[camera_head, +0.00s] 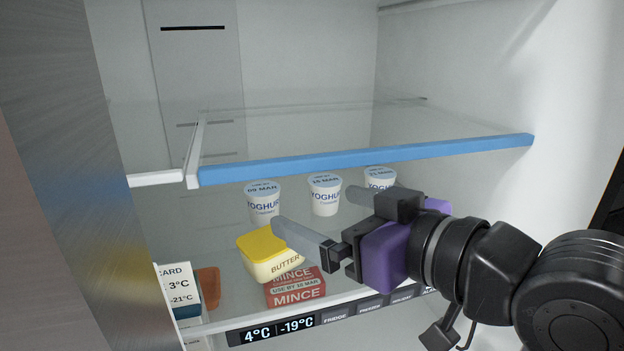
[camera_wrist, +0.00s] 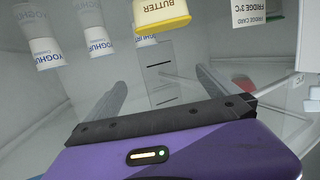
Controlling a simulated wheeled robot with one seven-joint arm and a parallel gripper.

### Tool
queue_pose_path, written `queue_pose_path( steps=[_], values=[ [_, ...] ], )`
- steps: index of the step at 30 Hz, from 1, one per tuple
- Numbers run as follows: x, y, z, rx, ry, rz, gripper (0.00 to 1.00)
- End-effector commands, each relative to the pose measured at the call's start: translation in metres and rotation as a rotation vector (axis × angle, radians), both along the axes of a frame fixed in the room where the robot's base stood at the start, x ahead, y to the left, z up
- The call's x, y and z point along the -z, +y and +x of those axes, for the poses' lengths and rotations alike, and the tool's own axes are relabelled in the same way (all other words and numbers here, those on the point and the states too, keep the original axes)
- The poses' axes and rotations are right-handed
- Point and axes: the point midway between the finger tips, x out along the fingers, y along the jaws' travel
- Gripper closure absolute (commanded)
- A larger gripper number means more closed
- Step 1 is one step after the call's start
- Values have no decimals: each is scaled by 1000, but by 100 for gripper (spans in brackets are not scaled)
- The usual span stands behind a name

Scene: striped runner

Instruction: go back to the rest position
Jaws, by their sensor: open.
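My gripper (camera_head: 312,207) reaches into the fridge from the right with its two fingers apart and nothing between them. It is below the blue-edged glass shelf, near the yoghurt pots and the butter. In the wrist view both fingers (camera_wrist: 160,85) show, with empty space between them.
Three yoghurt pots (camera_head: 263,201) (camera_head: 325,196) (camera_head: 380,178) stand in a row; the right one is partly hidden. The blue shelf edge (camera_head: 370,160) lies overhead. A fridge card (camera_head: 178,288) stands left.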

Motion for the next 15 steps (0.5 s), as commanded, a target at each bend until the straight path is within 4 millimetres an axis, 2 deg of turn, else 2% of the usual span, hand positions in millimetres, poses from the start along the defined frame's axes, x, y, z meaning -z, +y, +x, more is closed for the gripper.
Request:
queue_pose_path(
  steps=[2, 5, 10, 15],
  values=[
    [-12, -7, 8, 43, -68, 75, 0],
    [-14, -20, 14, 107, -133, 165, 0],
    [4, -49, 16, 220, -209, 278, 0],
    [34, -76, 8, 321, -256, 337, 0]
  ],
)
